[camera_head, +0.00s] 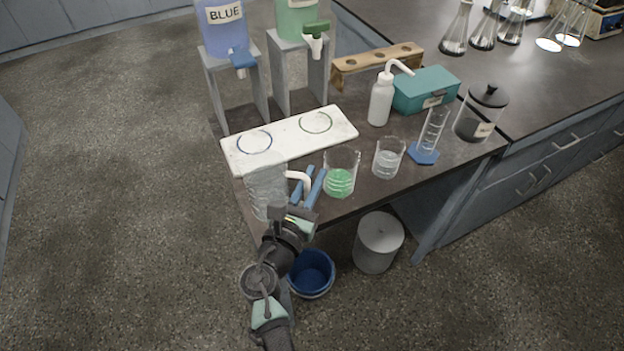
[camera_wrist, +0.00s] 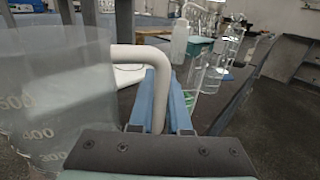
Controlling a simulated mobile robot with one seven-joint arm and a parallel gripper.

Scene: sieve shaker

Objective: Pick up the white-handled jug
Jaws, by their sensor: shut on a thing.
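The clear jug (camera_head: 265,192) is at the table's front left corner, upright, and its white handle (camera_head: 300,179) points right. In the wrist view the jug (camera_wrist: 50,95) fills the left side, with printed volume marks, and its white handle (camera_wrist: 135,54) bends down between my blue fingers. My gripper (camera_head: 308,178) is shut on this handle; its fingers also show in the wrist view (camera_wrist: 164,80). I cannot tell whether the jug's base touches the table.
A beaker of green liquid (camera_head: 341,181) stands close right of my fingers. A clear beaker (camera_head: 388,158), wash bottle (camera_head: 381,103) and measuring cylinder (camera_head: 431,133) are farther right. A white board (camera_head: 285,141) with two rings lies behind, before the BLUE dispenser (camera_head: 224,30). A blue bucket (camera_head: 312,272) is below.

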